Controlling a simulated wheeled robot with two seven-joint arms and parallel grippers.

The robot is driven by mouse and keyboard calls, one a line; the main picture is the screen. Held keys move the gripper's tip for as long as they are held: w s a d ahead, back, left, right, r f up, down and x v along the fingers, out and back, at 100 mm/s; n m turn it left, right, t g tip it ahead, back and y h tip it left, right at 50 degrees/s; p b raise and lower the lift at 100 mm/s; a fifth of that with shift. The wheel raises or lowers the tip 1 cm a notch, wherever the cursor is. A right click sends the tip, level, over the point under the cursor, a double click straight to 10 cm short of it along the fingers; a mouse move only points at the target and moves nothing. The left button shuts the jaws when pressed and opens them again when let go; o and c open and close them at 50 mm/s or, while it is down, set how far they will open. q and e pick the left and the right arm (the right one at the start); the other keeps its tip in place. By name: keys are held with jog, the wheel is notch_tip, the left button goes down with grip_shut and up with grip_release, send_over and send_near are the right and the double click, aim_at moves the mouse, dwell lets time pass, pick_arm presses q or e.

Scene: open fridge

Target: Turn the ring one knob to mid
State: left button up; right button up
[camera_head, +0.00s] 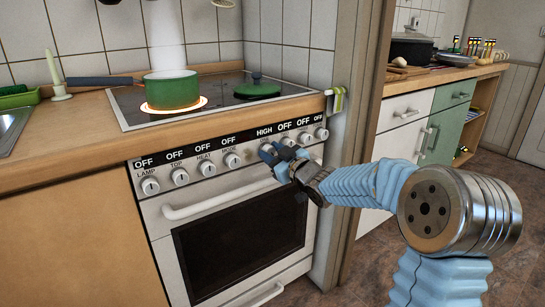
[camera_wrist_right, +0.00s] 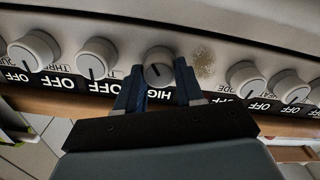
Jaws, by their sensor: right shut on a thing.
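The knob under the HIGH label, taken as the ring one knob (camera_wrist_right: 157,60), shows in the right wrist view, where the picture is upside down. My right gripper (camera_head: 274,153) is at the oven's control panel and hides this knob in the head view. In the right wrist view the fingers of the gripper (camera_wrist_right: 158,72) stand on either side of the knob, shut on it. The label above it reads HIGH (camera_head: 264,132). The other visible labels read OFF. My left gripper is not in view.
A green pot (camera_head: 172,92) stands on a glowing ring of the black hob (camera_head: 125,108). A green lid (camera_head: 257,88) lies at the hob's right. The oven handle (camera_head: 215,201) runs below the knobs. Neighbouring knobs (camera_wrist_right: 96,58) (camera_wrist_right: 246,78) flank the gripper.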

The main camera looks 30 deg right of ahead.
jog(key=n+b, duration=0.5)
jog(key=shift+f+b, duration=0.3)
jog(key=shift+f, duration=0.05)
jog(key=shift+a+r+n+b, duration=0.1)
jog(key=shift+n+b, duration=1.25)
jog(key=shift+n, duration=0.55)
jog(key=o, duration=1)
jog(key=shift+r, duration=0.1)
jog(key=shift+o, duration=0.2)
jog(key=s+d+p, duration=0.1)
jog(key=s, duration=1.2)
jog(key=shift+s, duration=0.4)
jog(key=shift+w, duration=0.1)
